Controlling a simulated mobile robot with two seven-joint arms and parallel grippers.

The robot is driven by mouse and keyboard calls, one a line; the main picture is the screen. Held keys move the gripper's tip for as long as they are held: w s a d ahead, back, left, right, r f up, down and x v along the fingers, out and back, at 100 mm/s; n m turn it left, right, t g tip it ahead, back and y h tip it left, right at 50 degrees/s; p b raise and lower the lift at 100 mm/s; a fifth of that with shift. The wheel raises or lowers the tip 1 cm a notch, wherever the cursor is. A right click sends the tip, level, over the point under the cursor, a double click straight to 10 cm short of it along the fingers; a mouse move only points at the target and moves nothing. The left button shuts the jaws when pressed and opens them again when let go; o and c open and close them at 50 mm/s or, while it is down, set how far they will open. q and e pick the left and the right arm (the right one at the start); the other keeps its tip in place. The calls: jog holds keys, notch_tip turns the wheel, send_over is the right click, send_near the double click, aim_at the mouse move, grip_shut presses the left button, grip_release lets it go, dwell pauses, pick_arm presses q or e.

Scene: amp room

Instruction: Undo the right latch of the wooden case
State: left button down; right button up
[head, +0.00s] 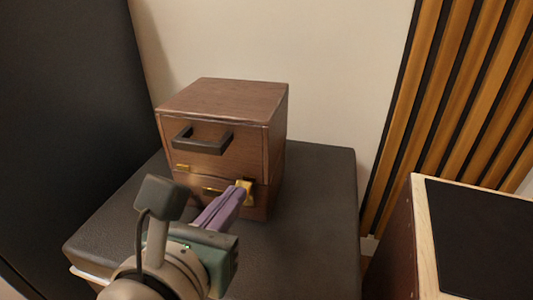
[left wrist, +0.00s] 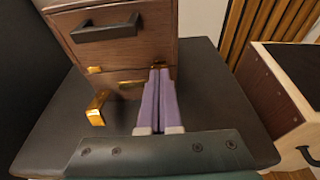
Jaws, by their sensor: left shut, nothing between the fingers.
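The wooden case (head: 215,100) stands on a dark flat top, its lid down, with a black handle (head: 190,141) on the front. The right latch (head: 244,188) is brass, low on the front near the right corner; in the left wrist view, only a bit of brass shows behind my fingertips. My left gripper (head: 240,192) is shut and empty, its purple fingertips at the right latch; I cannot tell whether they touch it. The left latch (left wrist: 97,107) shows in the left wrist view as a bent brass piece sticking out from the front. My right gripper is out of view.
The dark top (head: 310,220) has free room right of the case. A wood-edged cabinet (head: 425,240) with a black panel stands at the right. A black panel (head: 65,100) rises at the left, and a pale wall is behind.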

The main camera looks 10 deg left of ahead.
pick_arm(q)
jog(key=f, duration=0.1)
jog(key=s+f, duration=0.1)
jog(key=f, duration=0.1)
jog(key=shift+s+a+g+y, duration=0.3)
jog(key=shift+a+g, duration=0.1)
jog(key=shift+s+d, duration=0.1)
jog(key=shift+s, duration=0.1)
jog(key=s+r+p, duration=0.2)
jog(key=s+r, duration=0.2)
jog(key=shift+s+d, duration=0.2)
jog(key=shift+s, duration=0.1)
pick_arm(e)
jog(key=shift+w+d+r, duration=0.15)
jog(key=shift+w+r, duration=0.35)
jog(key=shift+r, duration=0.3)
pick_arm(q)
jog(key=shift+w+r, duration=0.1)
jog(key=shift+r, duration=0.05)
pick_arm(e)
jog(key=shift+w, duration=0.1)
